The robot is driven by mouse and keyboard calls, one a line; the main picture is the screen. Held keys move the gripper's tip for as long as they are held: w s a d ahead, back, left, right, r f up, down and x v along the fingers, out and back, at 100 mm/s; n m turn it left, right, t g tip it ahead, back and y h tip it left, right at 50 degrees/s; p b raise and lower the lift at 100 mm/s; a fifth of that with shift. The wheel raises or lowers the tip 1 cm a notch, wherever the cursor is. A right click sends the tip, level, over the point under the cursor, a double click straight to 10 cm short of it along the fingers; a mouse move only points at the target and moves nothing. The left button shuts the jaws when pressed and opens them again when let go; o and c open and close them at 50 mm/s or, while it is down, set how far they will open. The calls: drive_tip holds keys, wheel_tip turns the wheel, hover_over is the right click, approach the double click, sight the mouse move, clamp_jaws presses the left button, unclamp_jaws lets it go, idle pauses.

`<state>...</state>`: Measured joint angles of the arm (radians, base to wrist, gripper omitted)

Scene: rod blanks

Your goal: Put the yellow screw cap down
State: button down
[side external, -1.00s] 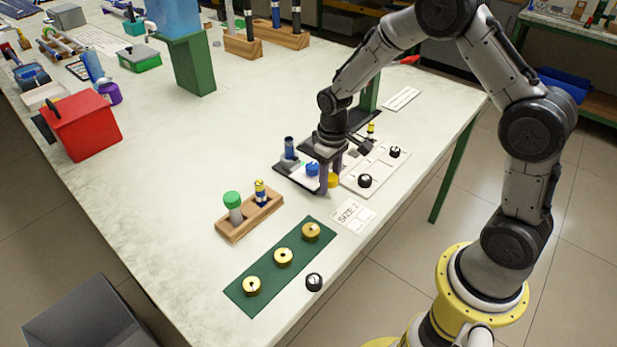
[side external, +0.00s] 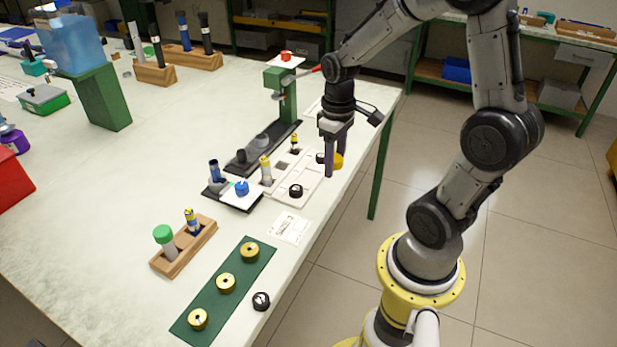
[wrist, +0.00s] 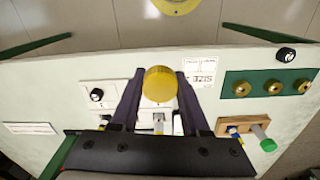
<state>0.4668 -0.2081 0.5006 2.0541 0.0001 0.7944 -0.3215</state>
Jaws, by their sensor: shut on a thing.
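The yellow screw cap (wrist: 159,84) sits between the two fingers of my gripper (wrist: 158,92) in the wrist view. My gripper (side external: 335,168) is shut on it. In the side view the cap (side external: 338,160) shows partly behind a finger, near the table's front edge, by the right end of the white tray (side external: 287,203). I cannot tell its height above the table. The tray holds a black cap (side external: 296,190); another black cap (side external: 320,157) is partly hidden by my gripper.
A blue cap (side external: 241,187) lies on a white plate left of the tray. A green stand (side external: 288,95) rises behind. A wooden rack (side external: 185,247), a green mat (side external: 222,290) with three brass rings and a loose black cap (side external: 261,301) are at the front.

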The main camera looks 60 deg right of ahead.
drive_tip(key=d+r+m, duration=0.1)
drive_tip(key=d, duration=0.1)
hover_over(310, 177)
wheel_tip(310, 177, down, 9)
drive_tip(key=shift+a+f, duration=0.1)
drive_tip(key=shift+f, duration=0.1)
drive_tip(key=shift+w+f, duration=0.1)
drive_tip(key=shift+f, duration=1.6)
drive_tip(key=shift+f, duration=0.5)
